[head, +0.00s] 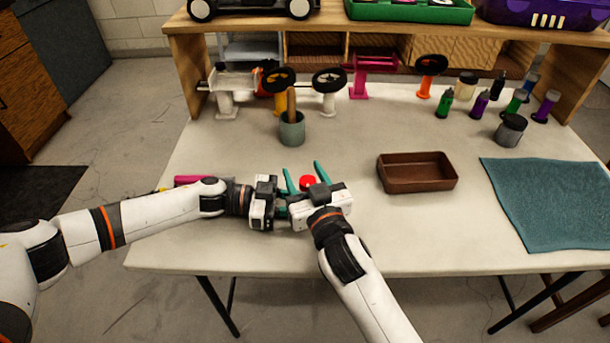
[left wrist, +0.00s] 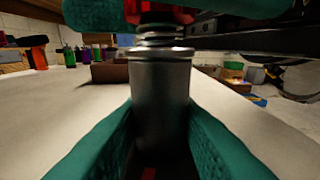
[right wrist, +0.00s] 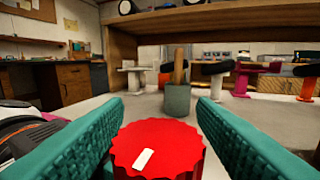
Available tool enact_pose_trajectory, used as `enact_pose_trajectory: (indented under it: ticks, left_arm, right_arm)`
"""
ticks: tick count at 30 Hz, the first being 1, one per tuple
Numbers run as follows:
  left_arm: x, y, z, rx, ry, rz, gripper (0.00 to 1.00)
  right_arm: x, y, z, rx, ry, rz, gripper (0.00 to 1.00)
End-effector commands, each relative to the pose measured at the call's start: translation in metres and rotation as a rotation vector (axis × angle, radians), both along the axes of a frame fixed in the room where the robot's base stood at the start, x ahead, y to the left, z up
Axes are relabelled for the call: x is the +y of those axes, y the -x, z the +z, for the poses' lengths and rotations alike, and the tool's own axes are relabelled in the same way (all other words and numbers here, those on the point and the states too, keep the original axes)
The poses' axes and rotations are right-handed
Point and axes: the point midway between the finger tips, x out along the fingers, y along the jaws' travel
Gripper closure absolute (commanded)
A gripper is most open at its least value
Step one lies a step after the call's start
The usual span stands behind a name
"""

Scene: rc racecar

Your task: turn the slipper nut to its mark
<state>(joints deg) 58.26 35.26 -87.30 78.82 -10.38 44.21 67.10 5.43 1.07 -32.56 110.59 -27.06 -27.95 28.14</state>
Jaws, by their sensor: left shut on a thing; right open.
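The slipper nut is a red ribbed disc (head: 307,182) near the front of the table; in the right wrist view it (right wrist: 178,150) carries a white mark left of its middle. Below it, the left wrist view shows a coil spring (left wrist: 160,38) and a grey metal cylinder (left wrist: 160,90). My left gripper (head: 282,210) is shut on this cylinder, which stands upright between its teal fingers (left wrist: 160,130). My right gripper (head: 305,172) is open, with its fingers (right wrist: 160,115) on either side of the red nut.
A brown tray (head: 418,185) lies to the right, with a teal cloth (head: 555,200) beyond it. A grey cup (head: 292,130) with a wooden handle stands behind the grippers. Wheel stands and several bottles line the back under a wooden shelf (head: 380,42).

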Motion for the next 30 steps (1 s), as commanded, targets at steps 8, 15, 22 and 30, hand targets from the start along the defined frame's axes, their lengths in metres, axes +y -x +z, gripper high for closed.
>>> enact_pose_trajectory:
  ticks: [8,15,22,30]
  left_arm:
    - [0.001,-0.001,-0.001,0.001,-0.002,0.003,0.91]
    - [0.001,-0.001,-0.001,0.0,-0.002,0.004,0.91]
    - [0.001,-0.001,0.0,0.0,-0.002,0.004,0.91]
    - [0.001,-0.001,0.0,0.0,-0.001,0.003,0.91]
  right_arm:
    - [-0.009,0.024,-0.002,0.004,-0.001,0.0,0.48]
    - [-0.027,0.074,-0.002,0.005,-0.001,0.0,0.48]
    - [-0.038,0.105,-0.001,0.001,-0.001,0.0,0.48]
    - [-0.042,0.113,0.0,-0.001,0.001,0.0,0.48]
